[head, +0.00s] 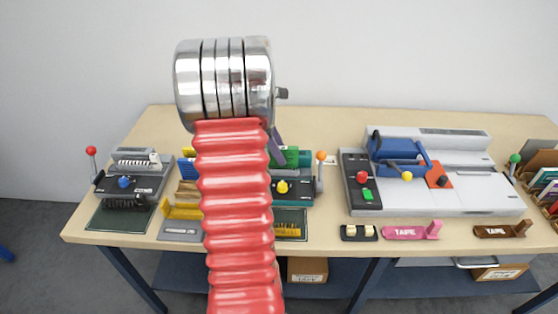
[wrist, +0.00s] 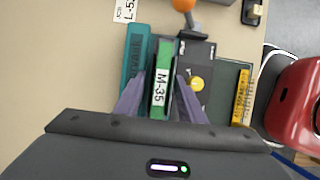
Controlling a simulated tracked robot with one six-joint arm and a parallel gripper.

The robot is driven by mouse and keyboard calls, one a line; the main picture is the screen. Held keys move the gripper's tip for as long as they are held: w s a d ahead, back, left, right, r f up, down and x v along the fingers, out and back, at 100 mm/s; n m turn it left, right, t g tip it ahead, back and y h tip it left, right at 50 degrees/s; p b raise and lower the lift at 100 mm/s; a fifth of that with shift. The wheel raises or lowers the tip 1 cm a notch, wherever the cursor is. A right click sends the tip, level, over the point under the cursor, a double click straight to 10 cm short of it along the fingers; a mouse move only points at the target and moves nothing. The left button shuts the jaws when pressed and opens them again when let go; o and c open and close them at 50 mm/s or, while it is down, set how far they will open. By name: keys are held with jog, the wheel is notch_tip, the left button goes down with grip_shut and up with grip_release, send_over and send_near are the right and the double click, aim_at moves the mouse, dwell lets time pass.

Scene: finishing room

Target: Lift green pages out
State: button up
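The green pages (wrist: 161,90), a narrow block labelled M-35, lie between my gripper's two purple fingers in the wrist view. My gripper (wrist: 161,84) is open around them, one finger on each side, with little gap; contact is not clear. In the head view the green pages (head: 291,156) show at the back of a dark machine (head: 294,189) with a yellow button and an orange-knobbed lever. One purple finger (head: 275,147) shows beside them. My red arm hides the rest of the gripper and the machine's left side.
A teal block (wrist: 134,58) stands left of the green pages. A red-knobbed machine (head: 128,182) is at the left; a grey machine with a blue handle (head: 395,150) is at the right. Tape holders (head: 412,231) line the front edge. The table's back strip (head: 330,120) is clear.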

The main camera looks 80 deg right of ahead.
grip_shut()
dwell(0.3)
dwell(0.3)
notch_tip(320, 180, up, 11)
jog(key=shift+f, duration=0.2)
dwell(0.3)
jog(key=shift+s, duration=0.15)
dwell(0.4)
